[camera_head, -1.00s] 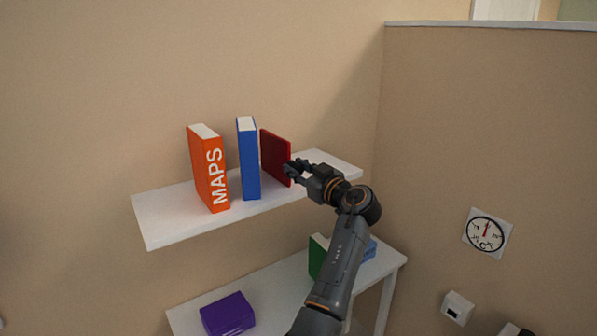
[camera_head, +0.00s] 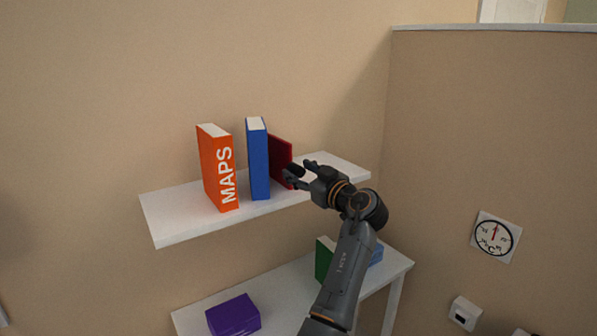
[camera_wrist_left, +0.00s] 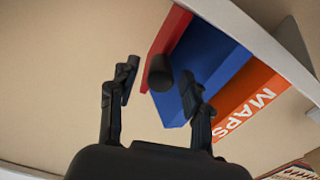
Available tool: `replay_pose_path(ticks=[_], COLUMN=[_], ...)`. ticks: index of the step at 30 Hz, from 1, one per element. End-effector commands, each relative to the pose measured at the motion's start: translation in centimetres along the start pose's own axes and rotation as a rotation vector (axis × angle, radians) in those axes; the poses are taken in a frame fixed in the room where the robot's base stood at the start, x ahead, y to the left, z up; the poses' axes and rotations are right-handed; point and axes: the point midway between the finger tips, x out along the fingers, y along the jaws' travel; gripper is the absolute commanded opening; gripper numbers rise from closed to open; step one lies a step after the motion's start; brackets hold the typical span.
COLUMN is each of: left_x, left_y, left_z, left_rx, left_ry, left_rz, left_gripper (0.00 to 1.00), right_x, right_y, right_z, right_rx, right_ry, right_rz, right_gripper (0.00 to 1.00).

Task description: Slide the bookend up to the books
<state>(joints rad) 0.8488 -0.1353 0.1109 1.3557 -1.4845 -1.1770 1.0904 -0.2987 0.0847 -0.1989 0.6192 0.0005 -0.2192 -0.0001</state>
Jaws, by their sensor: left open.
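The bookend is a red upright panel (camera_head: 282,155) on the upper shelf, just right of the blue book (camera_head: 258,160). The blue book partly hides it, and I cannot tell whether they touch. The orange MAPS book (camera_head: 217,168) stands further left, with a gap before the blue one. My left gripper (camera_head: 300,172) is open at the bookend's right side. In the left wrist view a dark round knob (camera_wrist_left: 160,73) by the red panel (camera_wrist_left: 168,42) shows between the open fingers (camera_wrist_left: 158,98), apart from both. My right gripper is out of view.
The white upper shelf (camera_head: 180,215) is clear at its left end and right end. A lower white shelf (camera_head: 280,300) holds a purple box (camera_head: 233,315), a green book (camera_head: 323,258) and a blue item (camera_head: 376,254). A side wall (camera_head: 480,130) rises at right.

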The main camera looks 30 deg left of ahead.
Motion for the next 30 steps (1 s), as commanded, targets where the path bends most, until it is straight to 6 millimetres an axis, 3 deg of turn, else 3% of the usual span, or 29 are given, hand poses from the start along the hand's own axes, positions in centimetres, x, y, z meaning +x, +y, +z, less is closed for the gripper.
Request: replay_pose_path(ticks=[6,12,30], left_x=[-3.8,-6.0,-6.4], left_y=[0.0,-0.1,0.0], left_z=[0.1,0.0,0.3], left_rx=[-0.001,0.0,0.006], left_ry=[-0.003,-0.001,-0.003], left_rz=[0.001,-0.001,0.002], left_gripper=[0.48,0.48,0.48], right_x=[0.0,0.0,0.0], right_y=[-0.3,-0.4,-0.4], right_z=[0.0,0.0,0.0], right_rx=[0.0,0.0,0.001], right_ry=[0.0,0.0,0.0], right_rz=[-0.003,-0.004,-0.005], right_gripper=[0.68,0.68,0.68])
